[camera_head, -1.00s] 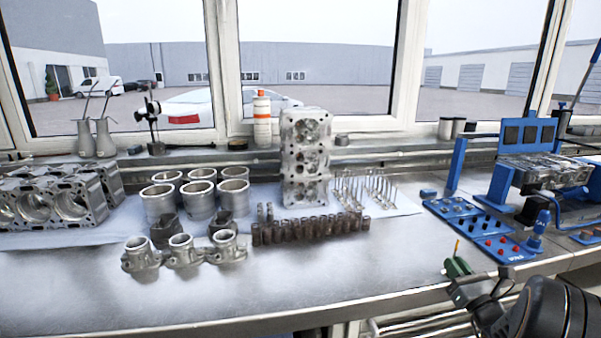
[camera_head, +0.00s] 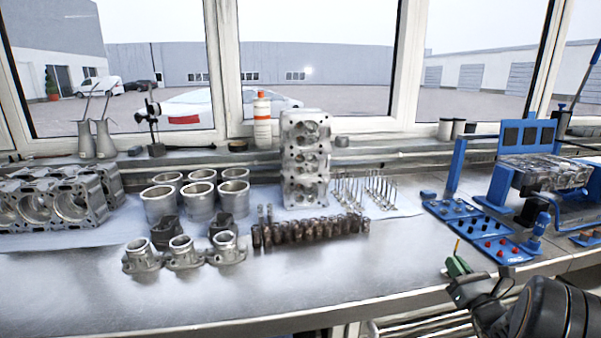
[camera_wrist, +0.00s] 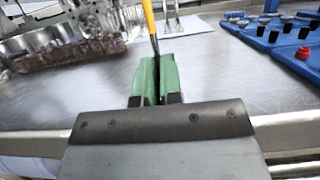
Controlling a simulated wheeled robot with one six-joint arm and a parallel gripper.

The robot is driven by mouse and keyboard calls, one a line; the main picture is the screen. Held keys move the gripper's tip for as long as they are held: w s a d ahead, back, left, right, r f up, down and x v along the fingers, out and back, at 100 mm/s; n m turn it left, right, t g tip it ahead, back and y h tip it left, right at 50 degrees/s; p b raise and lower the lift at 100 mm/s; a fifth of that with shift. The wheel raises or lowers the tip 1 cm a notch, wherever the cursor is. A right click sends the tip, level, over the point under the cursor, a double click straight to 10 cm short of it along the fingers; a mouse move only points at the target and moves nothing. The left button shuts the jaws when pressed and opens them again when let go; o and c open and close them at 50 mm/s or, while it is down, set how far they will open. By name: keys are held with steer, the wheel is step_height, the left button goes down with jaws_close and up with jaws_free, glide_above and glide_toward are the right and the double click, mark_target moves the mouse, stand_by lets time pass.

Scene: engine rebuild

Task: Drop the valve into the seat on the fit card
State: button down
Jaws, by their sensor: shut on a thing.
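My gripper (camera_head: 459,266) has green jaws and is shut on a thin yellow rod (camera_wrist: 151,28) that stands up between them. The rod also shows as a short yellow stick (camera_head: 457,246) in the head view. I cannot tell whether it is the valve's stem; no valve head shows on it. The gripper is near the bench's front edge, left of the arm and in front of the blue trays. Several thin steel valves (camera_head: 368,190) stand upright on the cloth right of the cylinder head. I cannot make out the fit card or its seat for certain.
Blue trays (camera_head: 516,252) with dark and red parts lie at right, before a blue stand (camera_head: 497,192). The cylinder head (camera_head: 305,160), several liners (camera_head: 160,205) and a row of brown cylindrical parts (camera_head: 305,230) fill the middle. Bare bench (camera_head: 330,275) lies in front.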

step_height(320, 180, up, 8)
steer(key=p, duration=0.5)
steer(key=shift+r, duration=0.15)
stand_by(0.3)
steer(key=s+d+r+p, duration=0.1)
steer(key=s+r+p, duration=0.6)
steer(key=s, duration=0.3)
steer(key=shift+d+r, duration=0.35)
steer(key=shift+r, duration=0.55)
steer(key=shift+w, duration=0.1)
